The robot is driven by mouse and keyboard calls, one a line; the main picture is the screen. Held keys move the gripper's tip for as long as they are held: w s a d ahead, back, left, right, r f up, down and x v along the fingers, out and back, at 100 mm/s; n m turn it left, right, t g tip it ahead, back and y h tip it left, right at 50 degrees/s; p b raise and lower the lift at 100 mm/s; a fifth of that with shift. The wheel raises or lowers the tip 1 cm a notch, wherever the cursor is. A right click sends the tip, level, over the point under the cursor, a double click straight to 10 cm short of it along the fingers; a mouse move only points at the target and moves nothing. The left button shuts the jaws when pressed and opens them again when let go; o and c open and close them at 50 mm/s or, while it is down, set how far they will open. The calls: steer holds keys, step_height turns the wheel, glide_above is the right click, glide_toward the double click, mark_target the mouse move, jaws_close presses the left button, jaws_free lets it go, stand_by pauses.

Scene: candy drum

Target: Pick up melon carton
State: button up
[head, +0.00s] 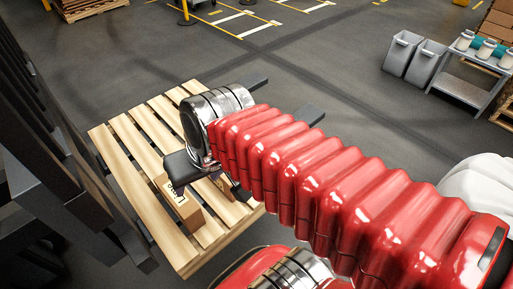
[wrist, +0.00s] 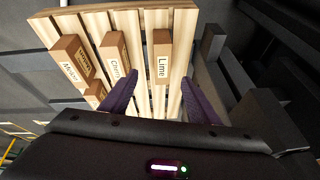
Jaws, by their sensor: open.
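The melon carton (wrist: 71,55) is a brown box with a white label that seems to read "Melon". It stands on the wooden pallet (wrist: 180,20) at the left of the wrist view, left of and beyond my gripper (wrist: 160,78). My gripper's two purple-dark fingers are spread apart, with nothing held between them. The lime carton (wrist: 162,50) lies ahead, in line with the gap between the fingers. In the head view my gripper (head: 212,182) hangs over the pallet (head: 125,135) near a labelled carton (head: 185,206). I cannot make out the melon carton there.
Another labelled carton (wrist: 115,55) stands between the melon and lime cartons. A smaller-looking carton (wrist: 95,93) sits close to the melon carton, partly hidden by my gripper. Dark bars (wrist: 212,45) stand right of the pallet. Grey bins (head: 402,52) and a cart (head: 460,85) are far off.

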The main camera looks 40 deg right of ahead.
steer(key=o, duration=0.3)
steer(key=w+d+f+m+g+y, duration=0.1)
steer(key=w+d+f+m+y, duration=0.1)
steer(key=f+m, duration=0.4)
steer(key=w+m+y, duration=0.1)
steer(key=m+y, duration=0.1)
steer(key=shift+f+m, duration=0.3)
steer(key=shift+f, duration=0.1)
steer(key=w+d+f+m+t+y, duration=0.1)
steer(key=w+d+f+m+t, duration=0.2)
steer(key=d+m, duration=0.5)
steer(key=w+d+f+m+t, duration=0.3)
steer(key=d+f+m+t, duration=0.1)
steer(key=d+m, duration=0.4)
steer(key=s+d+f+m+t+h, duration=0.1)
steer(key=s+d+f+m+h, duration=0.1)
steer(key=d+m, duration=0.2)
steer(key=s+d+f+m+t+h, duration=0.1)
steer(key=d+m, duration=0.4)
steer(key=d, duration=0.5)
step_height(320, 180, down, 2)
steer(key=shift+s+f+t+h, duration=0.1)
steer(key=shift+s+t+h, duration=0.35)
steer(key=shift+h, duration=0.65)
steer(key=shift+w, duration=0.1)
steer(key=x, duration=0.7)
steer(key=shift+w+a+f, duration=0.1)
steer(key=shift+w+f, duration=0.25)
steer(key=shift+w, duration=0.3)
